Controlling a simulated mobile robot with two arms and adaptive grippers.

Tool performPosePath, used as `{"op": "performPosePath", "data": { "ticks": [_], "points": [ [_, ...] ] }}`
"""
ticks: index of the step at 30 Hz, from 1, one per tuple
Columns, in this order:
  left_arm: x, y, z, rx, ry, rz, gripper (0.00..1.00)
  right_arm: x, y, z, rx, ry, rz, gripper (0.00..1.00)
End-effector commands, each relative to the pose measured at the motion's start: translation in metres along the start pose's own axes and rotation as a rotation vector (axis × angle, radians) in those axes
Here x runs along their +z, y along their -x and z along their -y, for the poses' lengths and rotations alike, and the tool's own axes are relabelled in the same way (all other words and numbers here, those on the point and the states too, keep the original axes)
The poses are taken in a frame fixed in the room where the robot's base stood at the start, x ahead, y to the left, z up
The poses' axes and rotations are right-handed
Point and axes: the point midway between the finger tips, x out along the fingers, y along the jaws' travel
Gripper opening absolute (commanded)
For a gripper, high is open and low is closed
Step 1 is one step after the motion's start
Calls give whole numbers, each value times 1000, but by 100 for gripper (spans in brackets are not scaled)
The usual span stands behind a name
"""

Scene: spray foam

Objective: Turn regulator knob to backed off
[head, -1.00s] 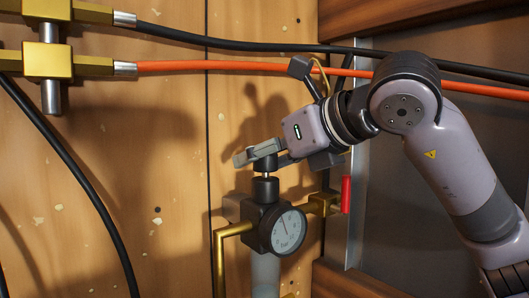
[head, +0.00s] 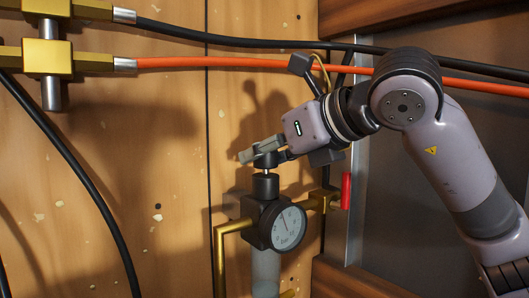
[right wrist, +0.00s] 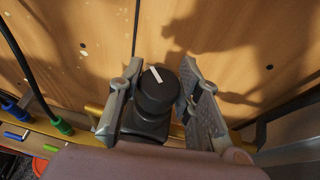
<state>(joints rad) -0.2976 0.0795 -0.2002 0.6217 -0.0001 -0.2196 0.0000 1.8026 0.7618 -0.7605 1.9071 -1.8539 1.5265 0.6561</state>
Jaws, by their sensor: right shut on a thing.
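The regulator knob (head: 266,160) is a black round cap on a stem above the regulator body (head: 252,212). A round white-faced gauge (head: 288,228) sits on the body's front. My right gripper (head: 262,151) is at the knob, with a grey finger across its near upper side. In the right wrist view the knob (right wrist: 157,92) is between the two grey fingers of my right gripper (right wrist: 160,72), which is shut on it. A white mark on the knob's top is slightly tilted. My left gripper is not in view.
A brass pipe (head: 220,258) runs down left of the regulator. A red-handled valve (head: 346,190) is on its right. An orange hose (head: 180,64) and a black hose (head: 210,40) cross above. The wooden wall (head: 130,170) behind is close.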

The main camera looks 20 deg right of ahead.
Motion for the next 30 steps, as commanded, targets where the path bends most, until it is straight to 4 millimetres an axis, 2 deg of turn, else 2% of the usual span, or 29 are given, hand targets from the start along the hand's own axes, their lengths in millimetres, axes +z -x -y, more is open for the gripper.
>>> {"op": "performPosePath", "data": {
  "ticks": [8, 17, 30],
  "points": [
    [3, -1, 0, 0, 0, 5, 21, 0, 0, 1, 71, 24, 0, 4],
    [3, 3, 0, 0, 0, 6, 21, 1, 0, 1, 284, 108, 0, 4],
    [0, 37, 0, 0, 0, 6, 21, 6, 2, 0, 673, 267, 1, 4]
  ]
}}
